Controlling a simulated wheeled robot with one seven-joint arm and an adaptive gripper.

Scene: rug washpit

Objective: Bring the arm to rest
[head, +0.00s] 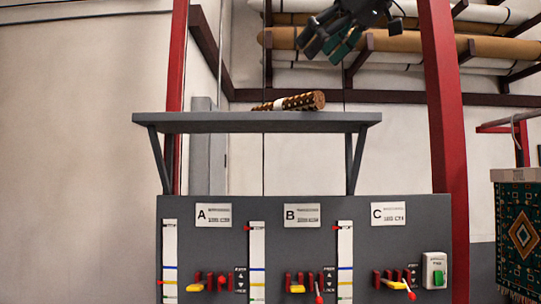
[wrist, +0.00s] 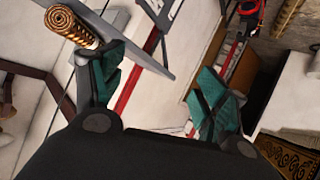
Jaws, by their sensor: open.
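My gripper (head: 335,32) hangs at the top of the head view, above and behind or level with the grey shelf; its depth is hard to tell. In the wrist view my gripper (wrist: 160,95) shows two teal-padded fingers spread apart with nothing between them. A brown patterned roll with a pale band (head: 292,102) lies on the shelf (head: 200,122), below the gripper and apart from it. The roll (wrist: 72,27) also shows at the upper left of the wrist view, beside one finger.
Under the shelf is a grey panel (head: 270,240) with signs A, B and C, gauges and levers. A red post (head: 444,120) stands at right. Rolled rugs (head: 400,42) lie on a rack behind. A green rug (head: 522,230) hangs at far right. The left wall side is clear.

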